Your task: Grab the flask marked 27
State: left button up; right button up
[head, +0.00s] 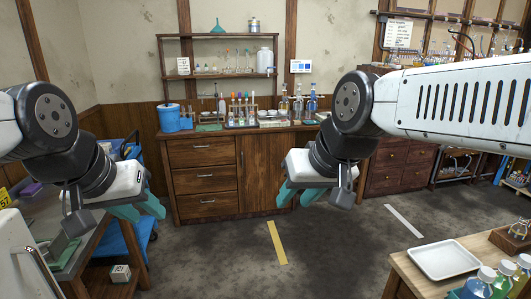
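No label reading 27 is legible on any flask in the head view. Small glass vessels (298,104) stand at the right part of the far wooden counter, too small to read. Capped bottles with coloured liquid (480,283) stand at the bottom right, with no number I can read. My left gripper (138,211) has its teal fingers apart and empty, above the floor beside the left bench. My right gripper (298,195) also has its teal fingers apart and empty, in front of the far cabinet. Neither touches any glassware.
A wooden table (408,272) with a white tray (444,258) is at the lower right. The far counter (205,131) holds a blue container (169,118) and coloured tubes. A cluttered bench (82,240) is at left. The floor between, with a yellow strip (277,243), is clear.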

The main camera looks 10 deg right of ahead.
aim_at(430, 61)
jog(key=i+z, duration=0.2)
jog(key=i, duration=0.75)
jog(key=i+j+z, duration=0.15)
jog(key=i, duration=0.75)
jog(key=i+l+z, duration=0.1)
jog(key=i+z, duration=0.65)
jog(key=z, duration=0.2)
jog(key=i+j+z, duration=0.2)
jog(key=i+z, duration=0.25)
jog(key=i+l+z, duration=0.2)
jog(key=i+z, duration=0.9)
jog(key=i+u, duration=0.2)
jog(key=i, duration=0.3)
jog(key=i+l+u, duration=0.2)
jog(key=i, duration=0.25)
jog(key=i+l+u, duration=0.25)
jog(key=i, duration=0.2)
jog(key=i+l+u, duration=0.1)
jog(key=i+u, duration=0.25)
jog(key=i+l+u, duration=0.2)
jog(key=i+u, duration=0.2)
jog(key=i+l+u, duration=0.25)
jog(key=i+l, duration=0.2)
jog(key=i+l+u, duration=0.25)
jog(key=i+l, duration=0.15)
jog(key=l, duration=0.1)
